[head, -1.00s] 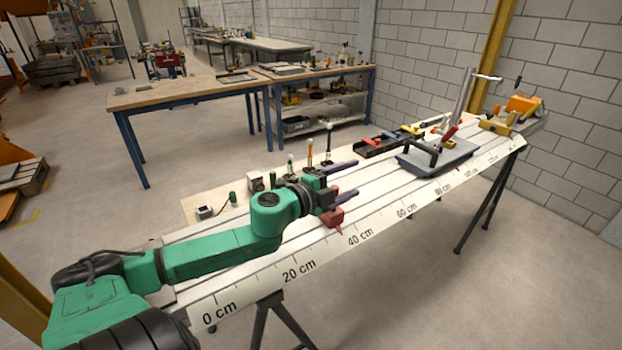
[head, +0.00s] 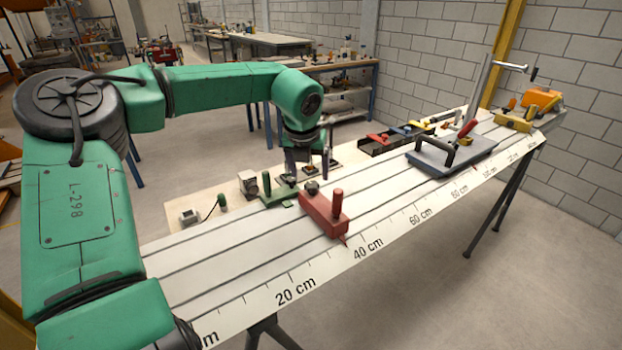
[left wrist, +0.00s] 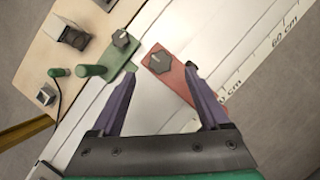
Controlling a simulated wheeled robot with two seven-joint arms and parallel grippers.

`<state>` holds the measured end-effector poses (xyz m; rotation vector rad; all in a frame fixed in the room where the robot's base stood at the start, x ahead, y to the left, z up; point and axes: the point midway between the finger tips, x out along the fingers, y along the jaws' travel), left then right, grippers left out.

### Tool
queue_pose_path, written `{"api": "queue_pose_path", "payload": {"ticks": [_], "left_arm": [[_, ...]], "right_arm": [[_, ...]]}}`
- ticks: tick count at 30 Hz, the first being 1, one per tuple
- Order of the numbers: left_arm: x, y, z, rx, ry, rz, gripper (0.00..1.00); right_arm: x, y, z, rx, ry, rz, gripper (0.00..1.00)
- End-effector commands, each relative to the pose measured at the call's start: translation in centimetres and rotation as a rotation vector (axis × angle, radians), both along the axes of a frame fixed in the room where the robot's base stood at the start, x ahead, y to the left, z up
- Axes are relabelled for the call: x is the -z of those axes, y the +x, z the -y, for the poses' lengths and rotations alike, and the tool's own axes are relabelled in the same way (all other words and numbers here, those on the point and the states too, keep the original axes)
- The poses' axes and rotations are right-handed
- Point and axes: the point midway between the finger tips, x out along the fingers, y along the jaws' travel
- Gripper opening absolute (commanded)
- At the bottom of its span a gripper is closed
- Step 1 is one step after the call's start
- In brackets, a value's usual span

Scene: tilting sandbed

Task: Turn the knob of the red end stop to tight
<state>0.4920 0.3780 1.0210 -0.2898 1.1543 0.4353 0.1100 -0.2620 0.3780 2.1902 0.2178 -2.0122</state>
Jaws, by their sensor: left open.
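The red end stop (head: 322,219) lies across the white scaled bed near the 40 cm mark, with an upright red handle (head: 338,200) and a dark knob (head: 312,187) on top. In the left wrist view the red end stop (left wrist: 181,83) shows its dark lobed knob (left wrist: 158,62) with a pale mark; I cannot read its setting. My left gripper (head: 308,174) points down just behind and above the knob, apart from it as far as I can tell. In the left wrist view its purple fingers (left wrist: 160,72) are open and empty, the knob between and beyond their tips. My right gripper is out of view.
A green stop (head: 279,195) with its own dark knob (left wrist: 125,40) sits close left of the red one. A grey plate with a black handle (head: 452,157) stands further right. Orange clamp parts (head: 530,108) are at the far end. The bed's front left is clear.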

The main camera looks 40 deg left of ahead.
Motion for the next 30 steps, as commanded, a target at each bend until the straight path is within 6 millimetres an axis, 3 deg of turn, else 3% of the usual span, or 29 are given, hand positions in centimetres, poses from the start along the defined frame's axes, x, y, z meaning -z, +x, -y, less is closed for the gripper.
{"api": "queue_pose_path", "payload": {"ticks": [6, 15, 16, 22, 30], "left_arm": [[3.8, 1.4, -0.7, 0.0, -0.001, -0.003, 0.79], [4.5, 1.6, -0.9, 0.0, -0.002, 0.001, 0.79], [4.5, 1.6, -0.9, 0.001, -0.002, 0.001, 0.75], [4.5, 1.6, -0.8, 0.001, -0.002, 0.001, 0.0], [4.5, 1.6, -0.9, 0.018, -0.001, 0.001, 0.0]], "right_arm": [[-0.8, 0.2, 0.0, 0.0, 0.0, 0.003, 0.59], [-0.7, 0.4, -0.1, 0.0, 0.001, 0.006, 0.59], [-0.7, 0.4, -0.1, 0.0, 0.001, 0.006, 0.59], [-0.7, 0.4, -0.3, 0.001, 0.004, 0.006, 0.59], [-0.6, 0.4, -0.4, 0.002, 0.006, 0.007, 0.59]]}}
